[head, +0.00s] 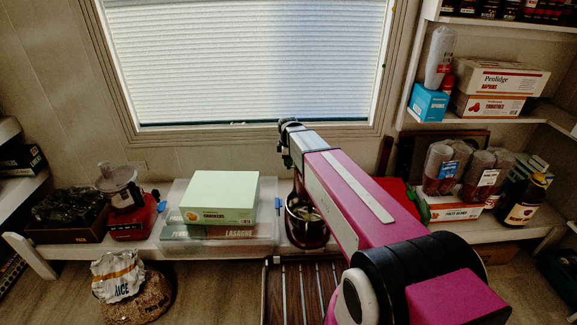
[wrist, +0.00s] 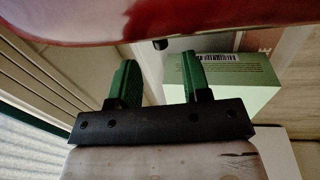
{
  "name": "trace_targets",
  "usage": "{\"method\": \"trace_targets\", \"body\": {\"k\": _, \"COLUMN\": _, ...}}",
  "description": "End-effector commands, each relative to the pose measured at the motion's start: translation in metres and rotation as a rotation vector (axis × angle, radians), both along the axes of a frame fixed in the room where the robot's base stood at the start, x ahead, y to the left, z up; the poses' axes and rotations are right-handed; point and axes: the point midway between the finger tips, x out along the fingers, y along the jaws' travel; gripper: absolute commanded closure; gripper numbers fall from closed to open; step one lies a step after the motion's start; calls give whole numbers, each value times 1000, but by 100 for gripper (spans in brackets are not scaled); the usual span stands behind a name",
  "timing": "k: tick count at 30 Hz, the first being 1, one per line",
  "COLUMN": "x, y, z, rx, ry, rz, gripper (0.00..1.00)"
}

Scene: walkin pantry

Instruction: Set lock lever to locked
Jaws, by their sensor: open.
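A glossy red appliance body, apparently a stand mixer (wrist: 150,22), spans the top of the wrist view. A small black knob (wrist: 160,44), likely the lock lever, sticks out from its lower edge. My gripper (wrist: 157,64) is open; its two green fingers point toward the red body, and the knob appears between and just beyond their tips. I cannot tell any contact. In the head view my gripper (head: 287,150) is beyond the arm's far end, below the window. The mixer's bowl (head: 304,220) shows there, while my arm hides most of the mixer and the lever.
A pale green box (head: 220,195) rests on a clear bin left of the mixer; a green box (wrist: 240,88) also fills the wrist view's right. A red food processor (head: 125,200) stands farther left. Jars (head: 465,172) and boxes crowd the right. The window (head: 250,60) is behind.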

Motion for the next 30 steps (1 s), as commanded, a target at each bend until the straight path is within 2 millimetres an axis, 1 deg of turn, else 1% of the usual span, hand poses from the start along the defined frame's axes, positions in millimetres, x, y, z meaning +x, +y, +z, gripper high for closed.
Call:
{"method": "trace_targets", "body": {"k": 1, "x": 2, "y": 0, "z": -10, "rx": 0, "ry": 1, "rz": 0, "gripper": 56}}
{"method": "trace_targets", "body": {"k": 3, "x": 4, "y": 0, "z": -19, "rx": 0, "ry": 1, "rz": 0, "gripper": 56}}
{"method": "trace_targets", "body": {"k": 9, "x": 6, "y": 0, "z": -37, "rx": 0, "ry": 0, "rz": 0, "gripper": 56}}
{"method": "trace_targets", "body": {"k": 13, "x": 6, "y": 0, "z": -41, "rx": 0, "ry": -1, "rz": 0, "gripper": 56}}
{"method": "trace_targets", "body": {"k": 20, "x": 6, "y": 0, "z": -41, "rx": 0, "ry": -1, "rz": 0, "gripper": 56}}
{"method": "trace_targets", "body": {"k": 21, "x": 6, "y": 0, "z": -41, "rx": 0, "ry": -1, "rz": 0, "gripper": 63}}
{"method": "trace_targets", "body": {"k": 23, "x": 6, "y": 0, "z": -41, "rx": 0, "ry": -1, "rz": 0, "gripper": 82}}
{"method": "trace_targets", "body": {"k": 24, "x": 6, "y": 0, "z": -41, "rx": 0, "ry": -1, "rz": 0, "gripper": 95}}
{"method": "trace_targets", "body": {"k": 25, "x": 6, "y": 0, "z": -41, "rx": 0, "ry": -1, "rz": 0, "gripper": 100}}
{"method": "trace_targets", "body": {"k": 30, "x": 8, "y": 0, "z": -41, "rx": 0, "ry": -1, "rz": 0, "gripper": 100}}
